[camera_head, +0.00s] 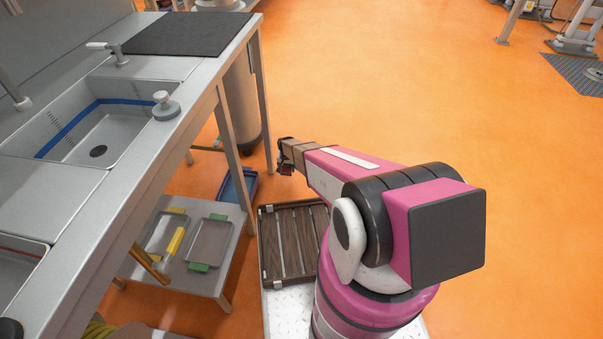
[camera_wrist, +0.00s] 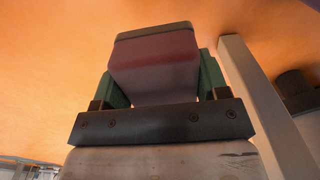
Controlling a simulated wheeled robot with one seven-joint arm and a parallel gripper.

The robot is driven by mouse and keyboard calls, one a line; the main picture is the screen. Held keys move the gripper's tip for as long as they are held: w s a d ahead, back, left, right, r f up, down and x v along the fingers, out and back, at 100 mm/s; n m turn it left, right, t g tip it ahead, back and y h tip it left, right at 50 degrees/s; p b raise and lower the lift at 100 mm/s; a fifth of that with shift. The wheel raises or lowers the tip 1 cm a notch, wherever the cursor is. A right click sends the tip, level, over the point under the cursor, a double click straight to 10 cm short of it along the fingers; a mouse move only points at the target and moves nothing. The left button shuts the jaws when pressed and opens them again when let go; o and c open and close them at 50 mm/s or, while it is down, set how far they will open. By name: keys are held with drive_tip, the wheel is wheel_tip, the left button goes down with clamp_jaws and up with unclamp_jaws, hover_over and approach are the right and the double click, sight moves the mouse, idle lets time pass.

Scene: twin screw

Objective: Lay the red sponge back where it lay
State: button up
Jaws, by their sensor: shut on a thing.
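My gripper (camera_wrist: 160,85) is shut on the red sponge (camera_wrist: 155,55), with a green finger pressed on each side of it in the wrist view. The sponge is a dull red block with a dark band along its far edge. In the head view my gripper (camera_head: 285,158) is held out over open floor, right of the steel counter, and only a small bit of red shows at its tip.
The steel counter (camera_head: 150,165) with its sink (camera_head: 110,130) and legs stands at left. A blue bin (camera_head: 240,187) sits on the floor behind the low shelf. A dark slatted wooden rack (camera_head: 290,240) lies below my arm.

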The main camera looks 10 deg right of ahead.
drive_tip(key=w+d+f, duration=0.2)
drive_tip(key=d, duration=0.1)
drive_tip(key=w+d+f, duration=0.2)
drive_tip(key=d, duration=0.1)
drive_tip(key=w+d+f, duration=0.2)
drive_tip(key=shift+w+d+f, duration=0.2)
drive_tip(key=shift+d+f, duration=0.1)
drive_tip(key=shift+d, duration=0.1)
drive_tip(key=shift+d+f, duration=0.1)
drive_tip(key=shift+f, duration=1.9)
drive_tip(key=shift+f, duration=0.1)
drive_tip(key=o, duration=0.8)
wheel_tip(320, 180, up, 12)
drive_tip(key=s+r+n, duration=0.1)
drive_tip(key=s+r, duration=1.1)
drive_tip(key=r, duration=0.2)
drive_tip(key=s+r+n, duration=0.1)
drive_tip(key=s+r, duration=1.1)
drive_tip(key=r, duration=0.2)
drive_tip(key=s+r+n, duration=0.1)
drive_tip(key=s+r, duration=1.1)
drive_tip(key=r, duration=0.2)
drive_tip(key=shift+d+r+n, duration=0.1)
drive_tip(key=shift+d+n, duration=0.1)
drive_tip(key=shift+n, duration=0.1)
